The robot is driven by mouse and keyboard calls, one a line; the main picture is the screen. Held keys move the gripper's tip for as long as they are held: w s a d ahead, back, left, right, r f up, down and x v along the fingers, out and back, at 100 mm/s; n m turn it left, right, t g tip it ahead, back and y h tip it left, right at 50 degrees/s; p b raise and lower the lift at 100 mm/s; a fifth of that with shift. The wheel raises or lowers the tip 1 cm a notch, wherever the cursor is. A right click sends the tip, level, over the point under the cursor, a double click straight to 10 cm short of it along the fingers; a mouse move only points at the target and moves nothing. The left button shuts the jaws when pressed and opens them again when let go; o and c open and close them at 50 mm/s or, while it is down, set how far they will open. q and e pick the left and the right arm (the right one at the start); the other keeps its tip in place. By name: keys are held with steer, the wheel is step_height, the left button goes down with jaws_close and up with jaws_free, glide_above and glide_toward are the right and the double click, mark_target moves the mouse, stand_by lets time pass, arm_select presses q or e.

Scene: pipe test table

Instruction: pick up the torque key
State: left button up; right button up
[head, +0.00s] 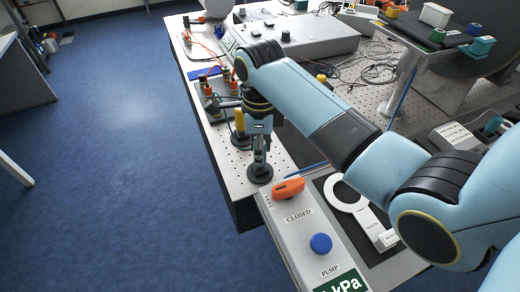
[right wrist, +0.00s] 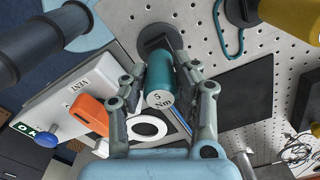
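The torque key is a teal cylinder (right wrist: 168,82) with a pale end face marked "5 Nm" in the right wrist view. It points towards the camera, with a round black base (right wrist: 161,38) at its far end. My right gripper (right wrist: 164,66) has one finger on each side of the teal handle, and the fingertips appear to meet its sides. In the head view my right gripper (head: 260,148) is above a black base (head: 260,173) near the perforated table's left edge and hides most of the key. My left gripper is not in view.
A yellow-handled tool (head: 240,122) stands close by, to the left. A grey panel with an orange handle (head: 288,188) and a blue knob (head: 320,243) lies in front. A white ring-shaped piece (head: 345,195) is to the right. Cables lie further back.

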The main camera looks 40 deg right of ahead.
jaws_close()
steer(key=shift+r, duration=0.2)
steer(key=shift+w+r, duration=0.1)
steer(key=shift+r, duration=0.15)
steer(key=r, duration=0.2)
steer(key=r+b, duration=0.1)
steer(key=shift+s+d+r, duration=0.25)
steer(key=shift+d, duration=0.05)
steer(key=s+d+r, duration=0.6)
steer(key=s+d, duration=0.1)
steer(key=d, duration=0.1)
steer(key=shift+d+r+b, duration=0.2)
steer(key=shift+r+b, duration=0.15)
